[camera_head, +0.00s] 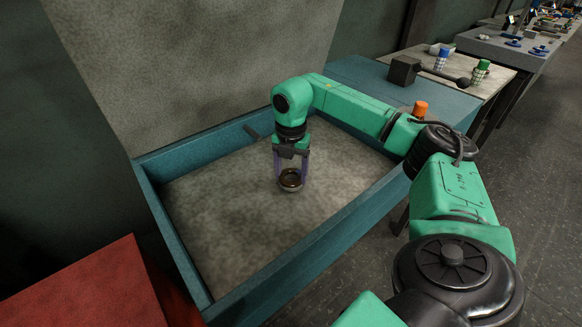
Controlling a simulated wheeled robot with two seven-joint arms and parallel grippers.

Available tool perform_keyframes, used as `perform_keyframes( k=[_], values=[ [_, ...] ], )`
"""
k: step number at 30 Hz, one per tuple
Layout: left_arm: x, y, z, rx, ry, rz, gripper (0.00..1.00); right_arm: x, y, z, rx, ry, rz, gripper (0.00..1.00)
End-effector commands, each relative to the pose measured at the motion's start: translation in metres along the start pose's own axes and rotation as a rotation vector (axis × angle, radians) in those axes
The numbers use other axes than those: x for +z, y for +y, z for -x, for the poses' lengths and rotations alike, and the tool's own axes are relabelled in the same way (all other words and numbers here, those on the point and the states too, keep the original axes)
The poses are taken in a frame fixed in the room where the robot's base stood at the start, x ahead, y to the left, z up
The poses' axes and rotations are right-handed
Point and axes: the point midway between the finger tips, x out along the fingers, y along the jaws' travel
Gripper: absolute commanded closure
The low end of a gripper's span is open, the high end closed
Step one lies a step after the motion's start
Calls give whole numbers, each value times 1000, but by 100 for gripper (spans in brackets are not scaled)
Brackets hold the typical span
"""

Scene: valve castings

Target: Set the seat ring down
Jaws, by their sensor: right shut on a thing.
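The seat ring (290,181) is a small dark metal ring with a brownish rim, low over the grey floor of the blue-walled tray (182,251). My right gripper (291,176) reaches down into the tray from above, and its two purple fingers are shut on the ring, one at each side. I cannot tell whether the ring touches the tray floor. My left gripper is not in view.
Blue walls edge the tray on its sides, and a tall grey panel (200,60) stands behind it. The tray floor around the ring is clear. A red surface (90,290) is at the front left.

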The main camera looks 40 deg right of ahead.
Motion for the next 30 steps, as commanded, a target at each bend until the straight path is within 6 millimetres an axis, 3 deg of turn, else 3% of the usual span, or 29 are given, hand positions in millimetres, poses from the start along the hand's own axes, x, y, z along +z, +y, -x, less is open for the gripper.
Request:
perform_keyframes(
  k=[14,15,16,17,25,30],
  values=[
    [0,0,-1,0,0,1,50,0,0,-4,1,0,0,100],
    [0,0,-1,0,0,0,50,0,0,-3,1,0,0,18],
    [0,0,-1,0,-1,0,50,0,0,-3,1,0,0,6],
    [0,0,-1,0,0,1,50,0,0,-3,1,0,0,0],
    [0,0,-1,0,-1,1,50,0,0,-2,0,0,0,0],
    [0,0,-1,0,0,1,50,0,1,28,5,-2,1,0]
  ],
)
